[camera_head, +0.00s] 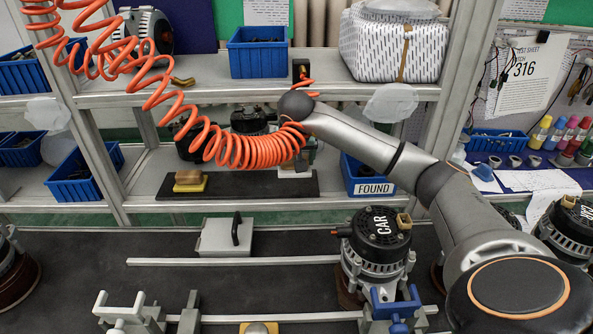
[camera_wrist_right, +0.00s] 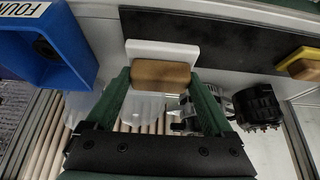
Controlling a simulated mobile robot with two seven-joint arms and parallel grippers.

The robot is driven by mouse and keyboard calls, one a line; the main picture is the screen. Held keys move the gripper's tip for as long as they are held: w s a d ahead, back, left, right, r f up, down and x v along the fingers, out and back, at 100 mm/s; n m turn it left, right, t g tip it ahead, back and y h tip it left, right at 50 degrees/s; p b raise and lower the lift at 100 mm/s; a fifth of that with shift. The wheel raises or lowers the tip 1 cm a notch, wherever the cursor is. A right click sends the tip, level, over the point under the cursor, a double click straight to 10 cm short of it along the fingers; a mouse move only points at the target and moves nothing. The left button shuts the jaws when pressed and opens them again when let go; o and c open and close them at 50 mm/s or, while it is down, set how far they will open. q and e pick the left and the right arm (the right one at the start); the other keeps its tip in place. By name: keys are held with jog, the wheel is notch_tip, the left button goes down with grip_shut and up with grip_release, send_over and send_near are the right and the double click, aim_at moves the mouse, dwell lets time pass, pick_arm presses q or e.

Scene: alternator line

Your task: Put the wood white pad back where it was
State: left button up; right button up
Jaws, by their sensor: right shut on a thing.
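The wood white pad is a tan wooden block (camera_wrist_right: 160,74) on a white base (camera_wrist_right: 162,50). My right gripper (camera_wrist_right: 160,82) is shut on its wooden block, one green finger on each side. In the head view my right arm reaches to the middle shelf, and the gripper there is partly hidden by the arm and the orange coil. The white base shows at the right end of a black mat (camera_head: 235,187). I cannot tell whether it touches the mat. My left gripper is not in view.
A wood yellow pad (camera_head: 190,181) sits at the mat's left part; the mat's middle is bare. The blue FOUND bin (camera_head: 368,178) stands right of the mat. Alternators stand behind. An orange coiled hose (camera_head: 235,145) hangs across the shelf front.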

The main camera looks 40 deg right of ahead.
jog(key=x, duration=0.2)
jog(key=shift+w+d+f, duration=0.1)
jog(key=shift+d+f, duration=0.15)
jog(key=shift+d, duration=0.2)
jog(key=shift+d+f, duration=0.1)
jog(key=shift+f, duration=1.5)
jog(key=shift+f, duration=0.2)
jog(key=o, duration=1)
jog(key=shift+o, duration=0.2)
jog(key=shift+r, duration=0.45)
jog(key=v, duration=1.1)
jog(key=shift+a+r+p, duration=0.2)
jog(key=shift+p, duration=0.1)
